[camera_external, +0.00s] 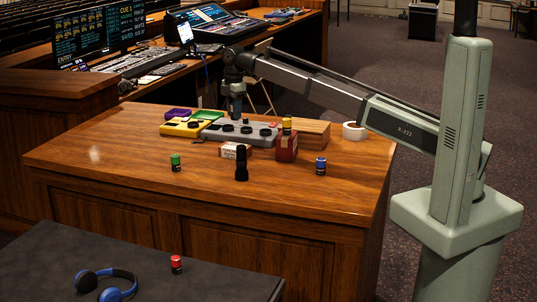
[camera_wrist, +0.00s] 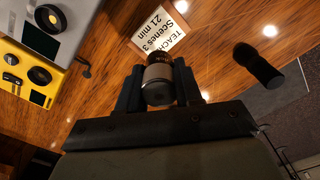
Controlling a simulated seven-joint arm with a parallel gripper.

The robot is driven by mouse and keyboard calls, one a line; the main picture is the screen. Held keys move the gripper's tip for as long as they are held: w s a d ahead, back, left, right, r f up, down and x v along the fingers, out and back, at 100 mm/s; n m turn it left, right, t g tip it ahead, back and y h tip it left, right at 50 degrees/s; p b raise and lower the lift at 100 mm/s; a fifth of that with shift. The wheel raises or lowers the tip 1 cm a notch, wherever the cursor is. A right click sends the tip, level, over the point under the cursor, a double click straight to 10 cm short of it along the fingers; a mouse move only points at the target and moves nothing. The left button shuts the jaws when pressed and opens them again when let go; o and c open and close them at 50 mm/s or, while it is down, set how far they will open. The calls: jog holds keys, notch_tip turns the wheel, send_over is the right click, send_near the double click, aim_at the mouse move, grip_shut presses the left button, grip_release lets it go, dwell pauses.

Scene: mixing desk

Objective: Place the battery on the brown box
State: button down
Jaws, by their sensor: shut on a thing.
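My gripper (camera_wrist: 160,85) is shut on a dark grey battery (camera_wrist: 158,88) with a black end in the wrist view. In the external view my gripper (camera_external: 236,113) points down over the grey console on the wooden desk; the held battery is hard to make out there. A brown wooden box (camera_external: 313,134) lies right of my gripper at the desk's back right. A reddish-brown box (camera_external: 286,149) stands in front of it. A yellow-topped battery (camera_external: 287,125) shows at its upper edge; I cannot tell whether it stands on or behind it.
A black cylinder (camera_external: 241,166) and a lettered card (camera_external: 229,151) are near the middle. A white tape roll (camera_external: 354,131) is at right.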

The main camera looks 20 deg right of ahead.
aim_at(234, 146)
jog(key=shift+w+a, duration=0.15)
jog(key=shift+w, duration=0.1)
jog(key=shift+s+f+n, duration=0.15)
jog(key=shift+f+n, duration=0.15)
jog(key=shift+f, duration=4.65)
jog(key=shift+f, duration=0.1)
jog(key=c, duration=0.8)
grip_release()
jog(key=shift+o, duration=0.2)
notch_tip(234, 146, up, 12)
jog(key=shift+r, duration=0.1)
